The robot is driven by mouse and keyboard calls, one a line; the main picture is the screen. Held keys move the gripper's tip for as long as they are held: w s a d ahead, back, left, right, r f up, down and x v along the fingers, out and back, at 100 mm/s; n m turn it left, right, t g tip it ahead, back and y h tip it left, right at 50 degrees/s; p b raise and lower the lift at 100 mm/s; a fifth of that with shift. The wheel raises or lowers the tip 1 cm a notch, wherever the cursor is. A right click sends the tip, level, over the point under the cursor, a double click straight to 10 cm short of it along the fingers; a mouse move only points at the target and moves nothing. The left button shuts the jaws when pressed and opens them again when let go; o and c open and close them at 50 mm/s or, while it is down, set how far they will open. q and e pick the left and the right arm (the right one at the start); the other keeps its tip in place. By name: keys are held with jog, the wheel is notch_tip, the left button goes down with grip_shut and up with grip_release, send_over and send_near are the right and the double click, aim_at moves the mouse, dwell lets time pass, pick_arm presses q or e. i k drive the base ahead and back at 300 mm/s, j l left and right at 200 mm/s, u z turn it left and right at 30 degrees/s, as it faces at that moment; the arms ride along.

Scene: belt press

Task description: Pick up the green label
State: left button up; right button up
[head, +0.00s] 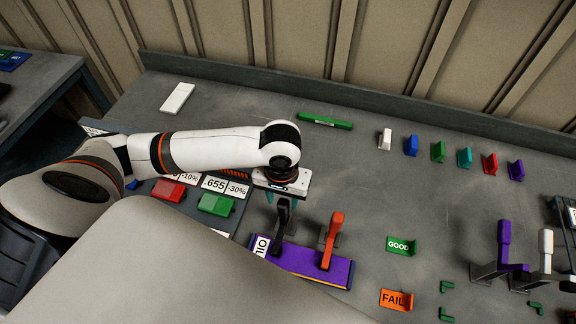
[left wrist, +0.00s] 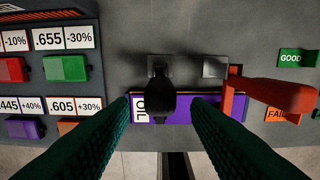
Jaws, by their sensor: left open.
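The green label reading GOOD (head: 401,246) stands on the table right of the orange lever, above an orange FAIL label (head: 396,299). It also shows at the upper right edge of the left wrist view (left wrist: 297,58). My left gripper (head: 283,203) is well to the left of the green label, pointing down over the lever with the black handle (left wrist: 161,95). In the left wrist view its dark green fingers (left wrist: 160,103) are spread apart, with the black handle showing between them. Nothing is held. My right gripper is not in view.
An orange-handled lever (head: 332,232) stands between my left gripper and the green label, beside a purple OIL panel (head: 318,265). Purple (head: 504,238) and white (head: 546,245) levers stand at right. Several coloured blocks line the back. Table around GOOD is mostly clear.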

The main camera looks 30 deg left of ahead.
aim_at(394, 245)
jog(key=k, duration=1.5)
